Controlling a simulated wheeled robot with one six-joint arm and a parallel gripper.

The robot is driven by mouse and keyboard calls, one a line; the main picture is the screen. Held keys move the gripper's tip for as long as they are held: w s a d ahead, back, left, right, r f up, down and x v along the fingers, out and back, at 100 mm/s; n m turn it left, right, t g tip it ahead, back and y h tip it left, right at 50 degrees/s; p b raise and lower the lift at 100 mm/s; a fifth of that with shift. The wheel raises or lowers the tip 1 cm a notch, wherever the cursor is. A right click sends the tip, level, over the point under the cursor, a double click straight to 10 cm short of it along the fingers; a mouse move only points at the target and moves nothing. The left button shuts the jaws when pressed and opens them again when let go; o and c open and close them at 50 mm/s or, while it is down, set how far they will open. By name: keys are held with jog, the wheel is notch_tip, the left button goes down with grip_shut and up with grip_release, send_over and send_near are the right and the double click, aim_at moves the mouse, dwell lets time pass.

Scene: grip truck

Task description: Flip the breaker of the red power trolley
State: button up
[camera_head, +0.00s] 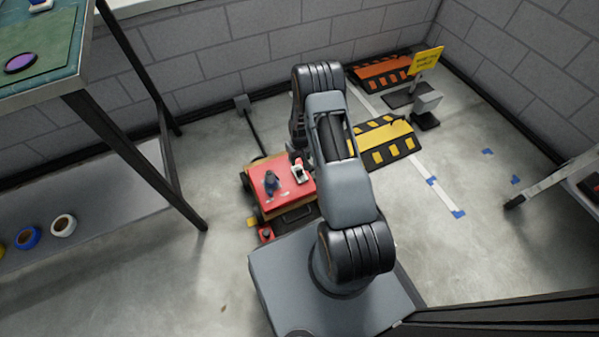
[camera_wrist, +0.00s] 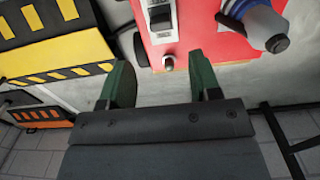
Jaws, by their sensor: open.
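The red power trolley (camera_head: 288,192) stands on the floor left of my arm in the head view; its red top (camera_wrist: 205,42) fills the upper middle of the wrist view. The white breaker (camera_head: 300,174) is on the top. In the head view my arm largely hides the gripper.
A blue and grey bottle-like object (camera_wrist: 258,20) stands on the trolley, right of the breaker. A yellow-black ramp (camera_head: 385,143), an orange ramp (camera_head: 380,72) and a yellow sign (camera_head: 426,60) are toward the wall. A workbench (camera_head: 70,88) is left. Floor at right is mostly clear.

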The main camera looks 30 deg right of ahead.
aim_at(299, 170)
notch_tip(299, 170, down, 10)
jog(key=b, duration=0.3)
jog(key=shift+r+b, duration=0.2)
jog(key=shift+b, duration=0.1)
jog(key=c, duration=0.9)
jog(key=shift+w+f+g+b, duration=0.2)
jog(key=shift+g+b, duration=0.1)
jog(key=shift+b, duration=0.25)
jog(key=shift+w+r+g+b, duration=0.1)
jog(key=shift+w+g+b, duration=0.2)
jog(key=shift+g+b, duration=0.45)
jog(key=shift+g, duration=0.35)
jog(key=shift+r, duration=0.1)
